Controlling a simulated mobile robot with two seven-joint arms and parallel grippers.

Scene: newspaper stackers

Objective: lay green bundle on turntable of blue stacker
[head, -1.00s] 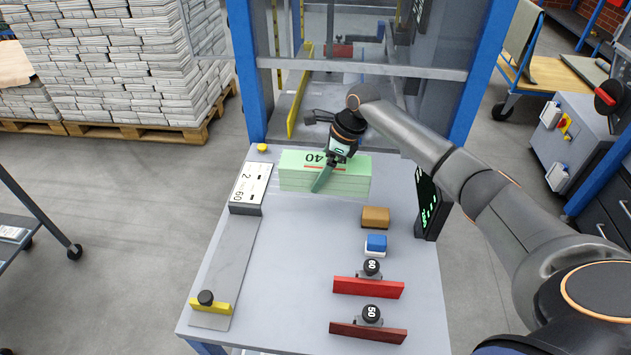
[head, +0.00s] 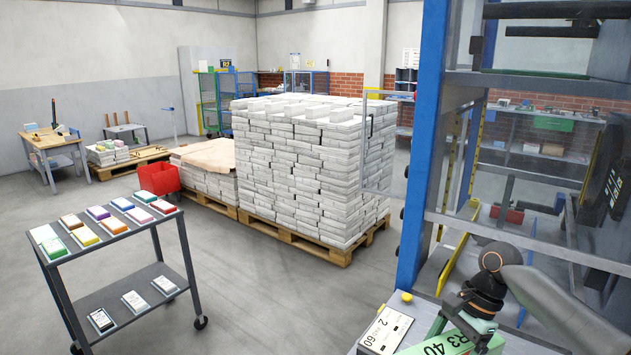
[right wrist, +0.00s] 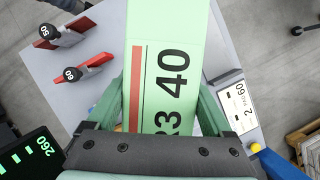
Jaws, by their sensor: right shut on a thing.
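My right gripper (head: 462,326) is shut on the green bundle (head: 438,348), a pale green block marked "R3 40" at the bottom of the head view. In the right wrist view the bundle (right wrist: 165,60), with a red stripe, lies between the two green fingers (right wrist: 158,112). Whether it touches the table under it is hard to tell. The blue stacker (head: 421,150), a tall frame with blue posts, stands just behind the gripper. I cannot make out its turntable. My left gripper is not in view.
Paper stacks (head: 310,165) on pallets and a cart (head: 120,245) stand left.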

